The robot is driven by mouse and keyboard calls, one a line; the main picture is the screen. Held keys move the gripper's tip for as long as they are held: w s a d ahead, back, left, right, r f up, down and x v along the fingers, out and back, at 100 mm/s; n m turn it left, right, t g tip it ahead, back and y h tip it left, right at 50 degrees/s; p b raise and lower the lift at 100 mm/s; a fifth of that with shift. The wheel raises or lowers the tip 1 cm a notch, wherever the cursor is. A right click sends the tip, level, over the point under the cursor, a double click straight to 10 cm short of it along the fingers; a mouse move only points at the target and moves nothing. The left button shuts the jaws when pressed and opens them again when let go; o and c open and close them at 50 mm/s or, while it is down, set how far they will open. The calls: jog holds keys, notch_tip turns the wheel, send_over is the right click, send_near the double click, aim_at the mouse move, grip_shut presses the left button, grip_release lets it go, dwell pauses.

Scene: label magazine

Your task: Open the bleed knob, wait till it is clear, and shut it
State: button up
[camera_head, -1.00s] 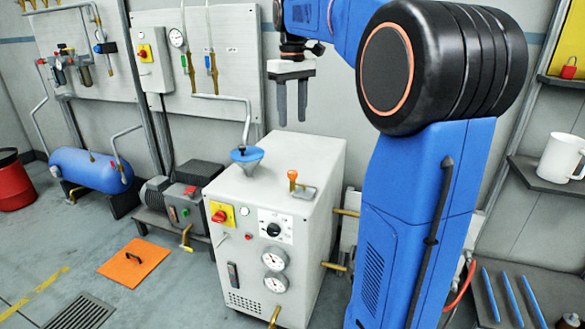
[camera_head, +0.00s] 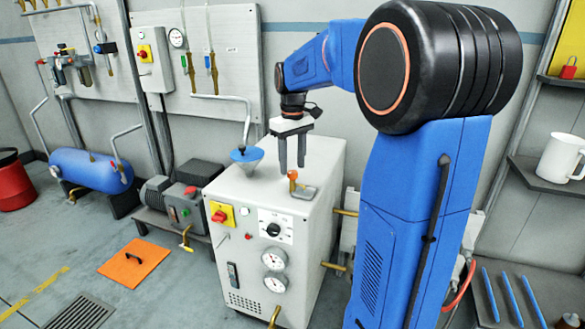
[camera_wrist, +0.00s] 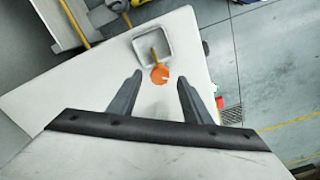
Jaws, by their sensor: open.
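The bleed knob is most likely the small orange knob (camera_head: 293,175) on top of the white cabinet (camera_head: 258,232), beside a small tray (camera_head: 304,192). In the wrist view the orange knob (camera_wrist: 159,74) sits on a short brass stem above the tray (camera_wrist: 153,45), just beyond the fingertips and between their lines. My gripper (camera_head: 291,167) is open and empty, fingers pointing down, above the cabinet top close to the knob. Its two fingers also show in the wrist view (camera_wrist: 160,78). I cannot tell whether a finger touches the knob.
A blue funnel (camera_head: 247,154) with a pipe above it stands left of my gripper on the cabinet. The cabinet front has a red switch (camera_head: 219,215), a black dial (camera_head: 273,230) and gauges (camera_head: 274,259). A white mug (camera_head: 562,157) sits on the right shelf.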

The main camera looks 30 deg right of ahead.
jog(key=shift+f, duration=0.95)
jog(key=c, duration=1.1)
